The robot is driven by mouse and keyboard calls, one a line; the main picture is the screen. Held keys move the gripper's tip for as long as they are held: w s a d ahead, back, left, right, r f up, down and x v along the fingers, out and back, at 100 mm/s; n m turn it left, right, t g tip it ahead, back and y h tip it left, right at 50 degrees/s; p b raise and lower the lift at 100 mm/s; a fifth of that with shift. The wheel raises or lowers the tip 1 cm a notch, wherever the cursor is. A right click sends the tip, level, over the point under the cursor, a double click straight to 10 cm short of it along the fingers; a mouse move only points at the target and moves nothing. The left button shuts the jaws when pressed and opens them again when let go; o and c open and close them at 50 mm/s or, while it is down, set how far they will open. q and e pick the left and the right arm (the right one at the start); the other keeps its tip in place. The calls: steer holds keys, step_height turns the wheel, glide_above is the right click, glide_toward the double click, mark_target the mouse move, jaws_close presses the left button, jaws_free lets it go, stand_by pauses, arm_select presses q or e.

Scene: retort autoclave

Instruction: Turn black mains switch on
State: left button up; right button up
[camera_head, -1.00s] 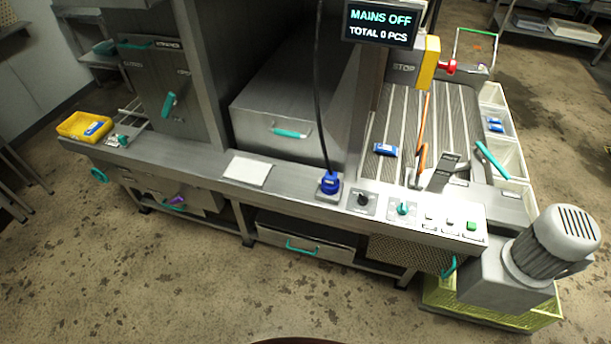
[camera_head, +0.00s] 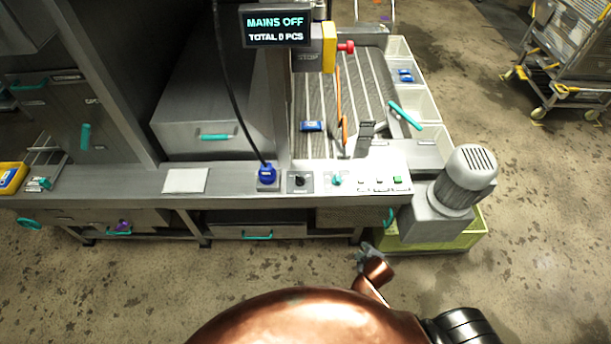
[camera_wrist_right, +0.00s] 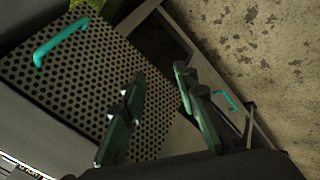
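The black mains switch (camera_head: 299,181) is a dark rotary knob on a small plate on the front control ledge, between the blue plug (camera_head: 267,174) and a teal knob (camera_head: 337,179). The display (camera_head: 276,26) reads MAINS OFF, TOTAL 0 PCS. My right gripper (camera_head: 367,253) is small and partly hidden by its copper arm, below and to the right of the switch, in front of the machine. In the right wrist view the gripper (camera_wrist_right: 165,105) has its fingers apart with nothing between them, facing a perforated panel (camera_wrist_right: 85,75). My left gripper is out of view.
A green button (camera_head: 397,179) and smaller buttons sit right of the knobs. A grey motor (camera_head: 463,181) juts out at the ledge's right end, above a yellow-green crate (camera_head: 468,237). A red stop button (camera_head: 345,46) is above the conveyor. The floor before the ledge is clear.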

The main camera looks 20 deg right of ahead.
mark_target(301, 178)
steer(key=w+a+r+n+t+p, duration=0.1)
steer(key=w+a+r+n+t, duration=0.3)
steer(key=r, duration=0.6)
steer(key=w+d+r+n+p, duration=0.1)
steer(key=w+r+n+p, duration=0.15)
steer(key=w+r, duration=0.55)
steer(key=w+a+r+n+y, duration=0.1)
steer(key=w+a+n+y, duration=0.1)
steer(key=n, duration=0.6)
steer(key=w+a+r+n+t+y, duration=0.1)
steer(key=w+a+r+n+y, duration=0.1)
steer(key=n, duration=0.6)
steer(key=w+a+r+n+y, duration=0.2)
steer(key=w+a+n, duration=0.3)
steer(key=n, duration=0.3)
steer(key=shift+w+a+t+y+b, duration=0.15)
steer(key=shift+t+y+b, duration=0.2)
steer(key=shift+y, duration=0.55)
steer(key=shift+f+n, duration=0.4)
steer(key=shift+n, duration=0.55)
steer(key=shift+w+f, duration=0.15)
steer(key=shift+w, duration=0.05)
steer(key=x, duration=0.7)
steer(key=shift+a+f, duration=0.15)
steer(key=shift+a, duration=0.2)
